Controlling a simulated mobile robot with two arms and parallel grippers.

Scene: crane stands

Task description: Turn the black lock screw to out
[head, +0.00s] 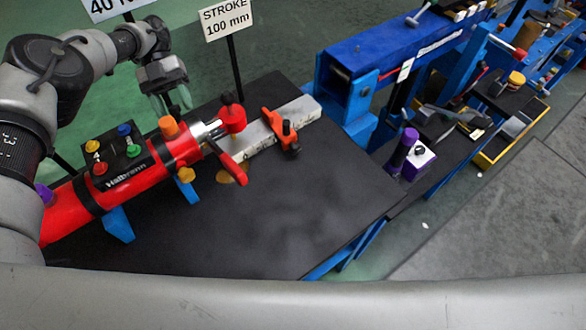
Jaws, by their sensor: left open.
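A red hydraulic cylinder (128,187) lies on the black bench top, with its bright rod pointing to the upper right. An orange slider (279,122) straddles a pale scale bar (303,110) beyond the rod end. A small black screw (286,127) shows on the slider; whether it is in or out I cannot tell. A dark knob (228,98) also stands on the red rod-end piece (233,119). My left gripper (171,103) is open and empty, above and behind the cylinder, apart from the slider. My right gripper is out of view.
A "STROKE 100 mm" sign (226,18) stands on a post behind the bench. A black box (113,153) with coloured knobs sits by the cylinder. A blue beam (405,45) lies at the upper right. The bench's (270,225) front is clear.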

